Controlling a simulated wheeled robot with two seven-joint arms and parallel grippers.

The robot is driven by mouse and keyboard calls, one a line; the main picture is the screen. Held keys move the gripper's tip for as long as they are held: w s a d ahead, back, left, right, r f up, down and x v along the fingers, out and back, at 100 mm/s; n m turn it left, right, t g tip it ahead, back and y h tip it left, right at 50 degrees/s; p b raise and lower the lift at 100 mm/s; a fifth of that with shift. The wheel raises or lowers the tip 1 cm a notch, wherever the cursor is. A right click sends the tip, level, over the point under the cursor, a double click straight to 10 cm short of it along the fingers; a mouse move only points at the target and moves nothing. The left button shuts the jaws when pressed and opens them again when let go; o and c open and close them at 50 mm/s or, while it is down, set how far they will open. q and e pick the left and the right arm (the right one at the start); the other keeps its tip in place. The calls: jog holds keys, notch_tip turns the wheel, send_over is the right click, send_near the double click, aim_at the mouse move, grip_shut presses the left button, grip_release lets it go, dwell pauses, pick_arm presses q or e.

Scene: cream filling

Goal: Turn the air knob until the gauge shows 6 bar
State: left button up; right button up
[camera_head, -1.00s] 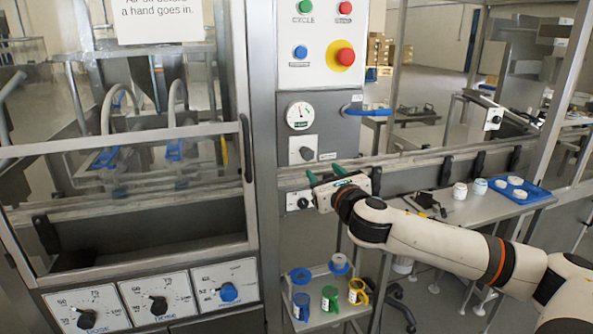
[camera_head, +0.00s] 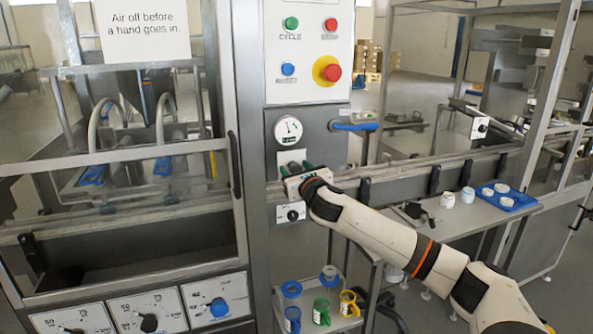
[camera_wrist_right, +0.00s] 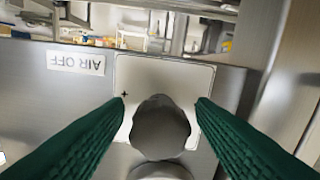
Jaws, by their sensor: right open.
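The air knob is a dark grey knob on a pale plate. In the right wrist view the knob (camera_wrist_right: 160,125) stands between my right gripper's (camera_wrist_right: 161,101) two green fingers, with a visible gap on each side. In the head view the right gripper (camera_head: 296,168) is open in front of the knob's plate and hides most of it. The round white gauge (camera_head: 288,129) is just above, uncovered; its needle points roughly upward, but the numbers are too small to read. The left gripper is not in view.
An "AIR OFF" label (camera_wrist_right: 76,62) appears upside down beside the knob plate. A small black knob (camera_head: 292,215) is below my gripper. A blue handle (camera_head: 355,127) juts out right of the gauge. The red emergency button (camera_head: 332,72) and other buttons are above. A rail (camera_head: 400,186) runs right.

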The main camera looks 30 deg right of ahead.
jog(key=shift+c, duration=0.4)
jog(key=c, duration=0.9)
